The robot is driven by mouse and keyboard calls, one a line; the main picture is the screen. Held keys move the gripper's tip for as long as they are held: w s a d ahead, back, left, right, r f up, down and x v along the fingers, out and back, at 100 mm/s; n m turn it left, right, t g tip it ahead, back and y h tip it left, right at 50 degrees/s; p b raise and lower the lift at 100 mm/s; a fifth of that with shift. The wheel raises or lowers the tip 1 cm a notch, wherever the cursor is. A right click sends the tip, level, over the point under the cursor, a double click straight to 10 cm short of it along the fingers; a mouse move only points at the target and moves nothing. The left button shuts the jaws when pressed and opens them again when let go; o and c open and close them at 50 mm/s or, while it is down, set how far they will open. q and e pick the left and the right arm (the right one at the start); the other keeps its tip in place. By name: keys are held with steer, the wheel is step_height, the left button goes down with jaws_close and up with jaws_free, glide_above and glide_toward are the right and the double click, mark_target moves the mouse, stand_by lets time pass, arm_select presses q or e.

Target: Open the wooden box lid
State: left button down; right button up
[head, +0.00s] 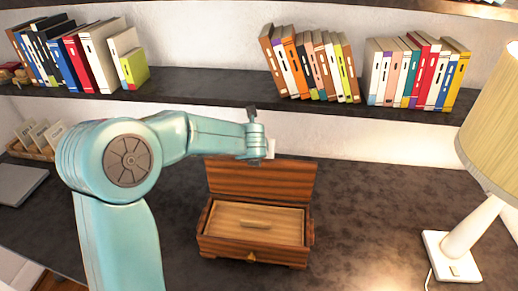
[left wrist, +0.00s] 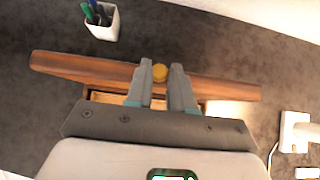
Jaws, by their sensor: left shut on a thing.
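The wooden box (head: 205,244) stands on the dark desk. Its striped brown lid (head: 285,182) stands raised, close to upright, along the back of the box. The open box shows a pale wooden inside with a small bar-shaped piece (head: 255,223). My left gripper (head: 258,146) is at the lid's top edge. In the left wrist view its fingers (left wrist: 160,88) are shut on a round gold knob (left wrist: 160,73) at the lid's edge (left wrist: 85,68). A small gold piece (head: 251,258) is on the box front. My right gripper is not in view.
A lamp (head: 470,226) stands at the right. A shelf (head: 200,92) with several books runs above the desk behind the box. A white pen cup (left wrist: 98,24) stands behind the lid. The desk is clear between box and lamp.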

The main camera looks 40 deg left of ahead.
arm_select(q)
steer(key=shift+f, duration=0.1)
steer(key=c, duration=1)
jaws_free()
steer(key=shift+d, duration=0.1)
steer(key=v, duration=1.6)
steer(key=shift+d, duration=0.1)
